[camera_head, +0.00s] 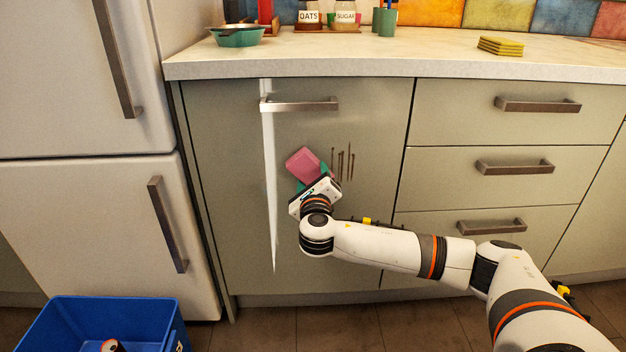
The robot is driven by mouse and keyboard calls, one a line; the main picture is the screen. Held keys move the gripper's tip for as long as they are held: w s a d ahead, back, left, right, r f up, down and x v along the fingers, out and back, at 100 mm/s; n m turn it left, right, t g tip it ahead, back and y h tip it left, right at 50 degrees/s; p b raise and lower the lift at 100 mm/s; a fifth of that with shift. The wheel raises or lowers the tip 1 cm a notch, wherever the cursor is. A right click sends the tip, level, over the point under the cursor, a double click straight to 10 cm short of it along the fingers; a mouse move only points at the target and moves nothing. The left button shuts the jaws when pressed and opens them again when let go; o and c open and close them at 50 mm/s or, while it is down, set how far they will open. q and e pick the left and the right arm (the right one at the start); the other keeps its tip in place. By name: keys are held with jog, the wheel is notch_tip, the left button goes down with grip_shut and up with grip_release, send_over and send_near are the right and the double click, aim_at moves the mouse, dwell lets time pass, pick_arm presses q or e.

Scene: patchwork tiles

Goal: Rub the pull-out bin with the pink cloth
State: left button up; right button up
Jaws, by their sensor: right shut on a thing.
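The pull-out bin (230,190) is a grey-green cabinet front under the counter, with a horizontal bar handle (300,104) near its top. Several dark vertical streaks (343,163) mark its face right of the middle. My right gripper (313,180) is shut on the pink cloth (303,164), which is at the front just left of the streaks. Whether the cloth touches the front I cannot tell. The gripper's wrist hides part of the front below. My left gripper is not in view.
A white fridge (80,230) stands at the left. A blue crate (62,318) is on the floor at the lower left. Drawers (450,160) with bar handles are to the right. The counter (430,62) overhangs above, with a teal bowl (238,38), jars and yellow sponges (500,46).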

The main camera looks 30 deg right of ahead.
jog(key=shift+s+d+p, duration=0.6)
jog(key=shift+d+p, duration=0.1)
jog(key=shift+d, duration=0.15)
jog(key=shift+s+d+p, duration=0.55)
jog(key=shift+d+p, duration=0.15)
jog(key=shift+d, duration=0.1)
